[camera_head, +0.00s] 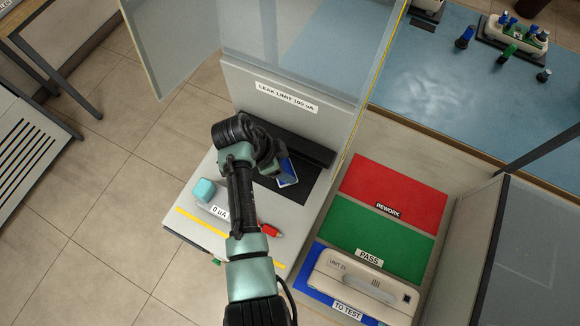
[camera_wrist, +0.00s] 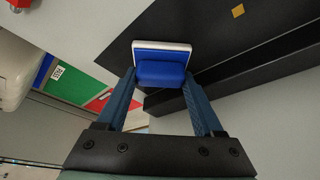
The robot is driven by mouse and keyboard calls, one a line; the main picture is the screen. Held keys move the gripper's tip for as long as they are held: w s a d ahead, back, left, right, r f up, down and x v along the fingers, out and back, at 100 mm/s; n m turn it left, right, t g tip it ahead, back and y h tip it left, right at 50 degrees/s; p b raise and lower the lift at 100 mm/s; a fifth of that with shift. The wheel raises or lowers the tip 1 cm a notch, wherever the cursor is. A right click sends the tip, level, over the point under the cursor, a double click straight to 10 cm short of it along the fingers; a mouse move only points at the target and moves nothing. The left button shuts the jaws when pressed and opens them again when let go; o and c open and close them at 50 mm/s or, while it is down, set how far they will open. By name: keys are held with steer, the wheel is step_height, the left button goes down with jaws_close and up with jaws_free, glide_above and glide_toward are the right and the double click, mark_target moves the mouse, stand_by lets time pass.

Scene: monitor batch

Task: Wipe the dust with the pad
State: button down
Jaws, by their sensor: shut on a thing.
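The pad (camera_wrist: 162,72), a blue block with a white-edged face, is between the two blue fingers of my gripper (camera_wrist: 160,80) in the wrist view. My gripper is shut on it. In the head view the pad (camera_head: 287,174) shows beside my dark wrist, over the black plate (camera_head: 292,191) of the bench fixture. The black plate (camera_wrist: 205,25) also fills the top of the wrist view. I cannot tell whether the pad touches it. I cannot make out any dust; my arm and the pad hide part of the plate.
A dark ledge (camera_head: 312,148) and a panel labelled LEAK LIMIT (camera_head: 270,75) rise behind the plate. Clear screens stand around it.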

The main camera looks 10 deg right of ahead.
steer(key=shift+w+a+b, duration=0.6)
steer(key=shift+w+a, duration=0.1)
steer(key=shift+a, duration=0.3)
steer(key=shift+w+a+f+b, duration=0.1)
steer(key=shift+w+a+b, duration=0.55)
steer(key=shift+a+b, duration=0.25)
step_height(320, 180, up, 7)
steer(key=p, duration=0.6)
